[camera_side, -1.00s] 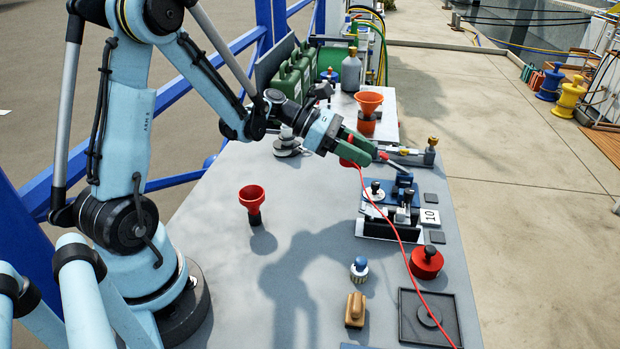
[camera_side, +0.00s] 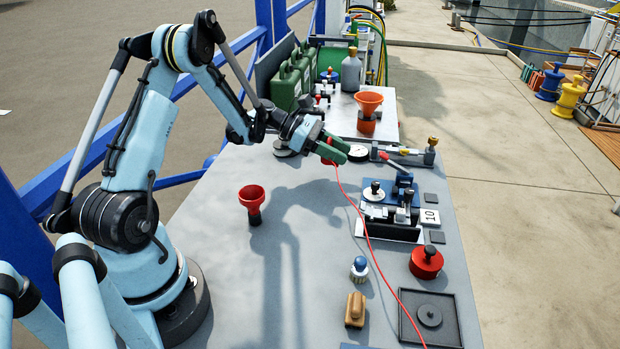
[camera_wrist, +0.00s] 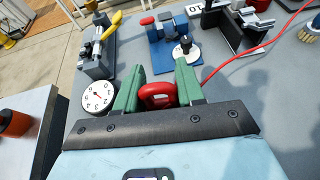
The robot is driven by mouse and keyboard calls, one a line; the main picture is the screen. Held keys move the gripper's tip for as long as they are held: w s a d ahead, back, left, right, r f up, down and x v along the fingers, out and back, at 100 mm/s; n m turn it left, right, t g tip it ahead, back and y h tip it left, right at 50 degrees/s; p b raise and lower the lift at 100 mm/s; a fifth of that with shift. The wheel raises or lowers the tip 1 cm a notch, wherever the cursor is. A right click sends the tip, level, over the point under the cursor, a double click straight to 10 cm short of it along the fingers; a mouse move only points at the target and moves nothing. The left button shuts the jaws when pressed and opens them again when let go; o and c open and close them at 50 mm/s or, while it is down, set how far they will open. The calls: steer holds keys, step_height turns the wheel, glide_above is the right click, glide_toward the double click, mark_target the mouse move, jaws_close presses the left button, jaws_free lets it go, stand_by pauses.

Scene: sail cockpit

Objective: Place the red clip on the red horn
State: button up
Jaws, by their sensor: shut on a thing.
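My gripper (camera_side: 340,151) has green fingers and is shut on the red clip (camera_side: 329,157), above the far half of the grey table. In the wrist view the clip (camera_wrist: 158,95) is a rounded red piece between the two green fingers (camera_wrist: 158,85). A red cable (camera_side: 366,232) runs from the clip toward the table's near right edge. The red horn (camera_side: 252,194), a flared red cup on a dark foot, stands upright on the table, left of and nearer than my gripper. It does not show in the wrist view.
An orange funnel (camera_side: 369,101) stands on the white surface at the back. A dial gauge (camera_side: 357,152) lies close to my gripper. A blue fixture (camera_side: 385,190), a red knobbed weight (camera_side: 426,262) and a black tray (camera_side: 453,339) line the right side. Table around the horn is clear.

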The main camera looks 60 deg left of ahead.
mark_target(334, 163)
steer(key=shift+w+a+f, duration=0.15)
steer(key=shift+a+f, duration=0.25)
steer(key=shift+a, duration=0.25)
steer(key=shift+f, duration=1.8)
steer(key=shift+f, duration=0.1)
steer(key=o, duration=1)
steer(key=shift+o, duration=0.2)
